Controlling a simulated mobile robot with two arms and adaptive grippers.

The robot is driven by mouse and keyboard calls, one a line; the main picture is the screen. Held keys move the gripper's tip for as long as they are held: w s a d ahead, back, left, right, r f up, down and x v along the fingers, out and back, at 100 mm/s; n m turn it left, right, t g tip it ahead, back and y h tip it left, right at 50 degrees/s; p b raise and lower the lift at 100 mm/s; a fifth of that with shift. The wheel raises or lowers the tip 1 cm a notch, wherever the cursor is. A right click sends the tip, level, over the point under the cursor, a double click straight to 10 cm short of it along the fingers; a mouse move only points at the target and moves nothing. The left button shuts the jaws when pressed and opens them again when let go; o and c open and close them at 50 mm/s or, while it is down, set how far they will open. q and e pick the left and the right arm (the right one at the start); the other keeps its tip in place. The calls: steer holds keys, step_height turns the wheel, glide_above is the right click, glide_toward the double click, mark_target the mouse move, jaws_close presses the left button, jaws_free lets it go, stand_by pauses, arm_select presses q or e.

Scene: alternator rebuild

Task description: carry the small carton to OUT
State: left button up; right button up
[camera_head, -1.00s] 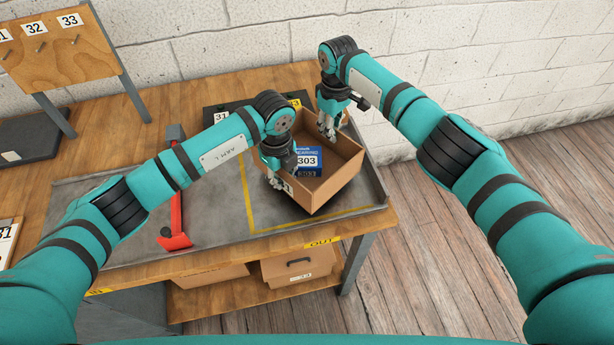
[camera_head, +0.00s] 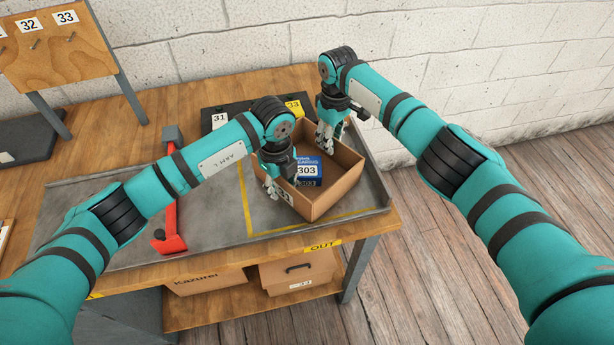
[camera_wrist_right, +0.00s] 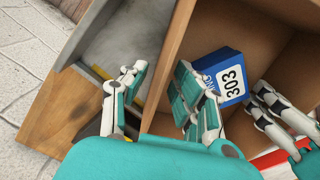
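The small carton (camera_head: 331,197) is an open-topped brown box with a 31 label, standing upright at the right end of the grey tray. A blue box marked 303 (camera_head: 308,171) lies inside it and also shows in the right wrist view (camera_wrist_right: 222,72). My left gripper (camera_head: 279,178) is at the carton's near left wall, its fingers spread about the rim. My right gripper (camera_head: 328,138) is at the far wall; in the right wrist view (camera_wrist_right: 163,88) its fingers straddle the wall with a gap. The OUT label (camera_head: 322,246) is on the table's front edge, by a yellow outline (camera_head: 247,205) partly hidden by the carton.
The grey tray (camera_head: 105,225) has a raised rim. A dark board with number tags (camera_head: 218,121) is behind the carton. A peg board (camera_head: 55,55) stands back left. Boxes (camera_head: 298,272) sit on the lower shelf.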

arm_select(q)
step_height(320, 180, up, 11)
steer(key=shift+f, duration=0.1)
arm_select(e)
steer(key=shift+r, duration=0.1)
step_height(320, 180, up, 12)
stand_by(0.4)
arm_select(q)
steer(key=shift+s, duration=0.15)
arm_select(e)
steer(key=shift+s, duration=0.1)
